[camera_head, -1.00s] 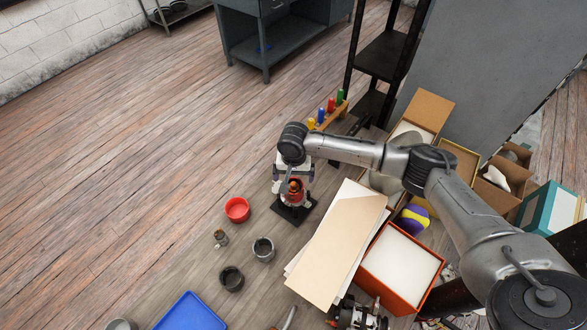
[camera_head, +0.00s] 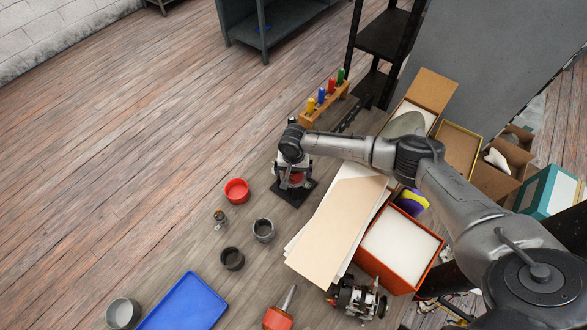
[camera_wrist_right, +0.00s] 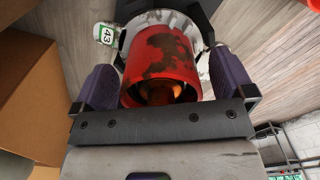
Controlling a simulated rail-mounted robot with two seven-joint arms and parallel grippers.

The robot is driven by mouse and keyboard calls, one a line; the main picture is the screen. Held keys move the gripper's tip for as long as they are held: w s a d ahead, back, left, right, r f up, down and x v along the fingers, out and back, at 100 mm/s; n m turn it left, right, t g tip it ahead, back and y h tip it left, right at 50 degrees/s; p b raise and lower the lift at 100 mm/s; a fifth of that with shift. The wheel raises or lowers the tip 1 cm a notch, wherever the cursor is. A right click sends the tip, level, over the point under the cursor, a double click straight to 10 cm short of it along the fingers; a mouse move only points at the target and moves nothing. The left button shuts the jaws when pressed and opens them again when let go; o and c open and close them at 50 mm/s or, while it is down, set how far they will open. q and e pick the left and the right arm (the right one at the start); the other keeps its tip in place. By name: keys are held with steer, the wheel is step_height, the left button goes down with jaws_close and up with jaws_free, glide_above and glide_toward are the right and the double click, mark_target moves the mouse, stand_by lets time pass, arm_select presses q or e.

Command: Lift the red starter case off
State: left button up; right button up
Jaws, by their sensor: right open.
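The red starter case (camera_wrist_right: 161,62) is a scuffed red cylinder with dark patches and a copper-coloured inside. It sits on a pale metal part on a black stand (camera_head: 294,194), which is on the table. My right gripper (camera_wrist_right: 160,72) is open, with its two purple-grey fingers on either side of the case. I cannot tell whether the fingers touch it. In the head view the right gripper (camera_head: 293,168) is over the stand and hides most of the case. My left gripper is not in view.
A red bowl (camera_head: 237,190) and grey cups (camera_head: 264,230) stand left of the stand. A rack of coloured-handled tools (camera_head: 326,103) is behind it. Cardboard sheets (camera_head: 335,225) and an orange-red box (camera_head: 397,250) lie to the right. A blue tray (camera_head: 185,304) is at the front.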

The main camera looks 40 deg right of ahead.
steer(key=c, duration=1.5)
steer(key=shift+o, duration=0.2)
steer(key=shift+r+p, duration=0.15)
steer(key=shift+p, duration=0.15)
stand_by(0.7)
steer(key=shift+r+p, duration=0.1)
steer(key=shift+p, duration=0.25)
stand_by(1.0)
